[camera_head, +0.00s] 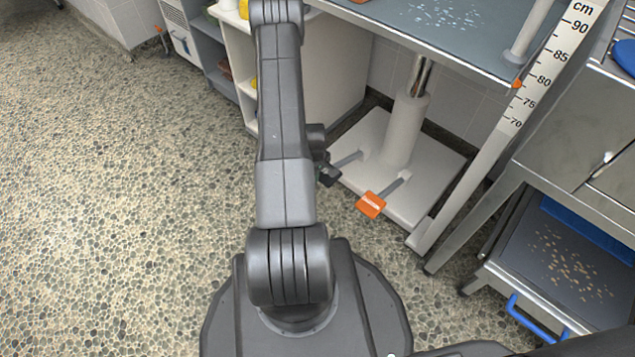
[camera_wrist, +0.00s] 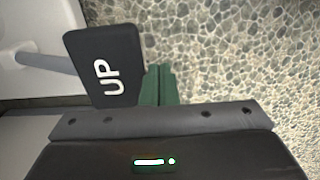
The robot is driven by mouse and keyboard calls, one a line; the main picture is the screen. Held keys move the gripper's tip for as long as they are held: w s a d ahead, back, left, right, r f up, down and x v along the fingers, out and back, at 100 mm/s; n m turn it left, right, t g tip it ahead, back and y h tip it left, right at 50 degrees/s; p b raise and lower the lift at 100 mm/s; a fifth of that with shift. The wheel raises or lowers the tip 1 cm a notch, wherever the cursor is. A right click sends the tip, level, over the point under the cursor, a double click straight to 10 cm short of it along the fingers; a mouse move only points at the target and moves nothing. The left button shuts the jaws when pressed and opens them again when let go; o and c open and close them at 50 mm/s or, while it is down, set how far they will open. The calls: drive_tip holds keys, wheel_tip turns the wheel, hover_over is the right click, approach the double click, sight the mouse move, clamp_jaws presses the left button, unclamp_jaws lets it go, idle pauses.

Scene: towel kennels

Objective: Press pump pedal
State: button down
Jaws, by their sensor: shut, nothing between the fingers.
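The black pump pedal marked UP (camera_wrist: 105,65) sits on the end of a grey bar and fills the upper left of the wrist view. In the head view the black pedal (camera_head: 328,173) shows just right of my arm, at the lifting table's white base (camera_head: 362,135). My gripper's green fingers (camera_wrist: 160,84) are shut and empty, right beside the pedal's right edge in the wrist view. I cannot tell whether they touch it. In the head view my arm hides the fingers. An orange pedal (camera_head: 370,205) sits on a second bar to the right.
The table top (camera_head: 440,25) overhangs the base on a white column (camera_head: 404,130). A height scale (camera_head: 545,75) stands at its right, with an orange marker near 80. A steel cart (camera_head: 560,150) is at right, white shelves (camera_head: 240,65) behind. Pebbled floor at left is clear.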

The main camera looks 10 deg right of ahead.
wheel_tip(320, 180, up, 6)
drive_tip(key=s+a+p, duration=0.1)
drive_tip(key=shift+a+r+p, duration=0.15)
drive_tip(key=shift+r+p, duration=0.05)
drive_tip(key=shift+p, duration=0.1)
idle(0.6)
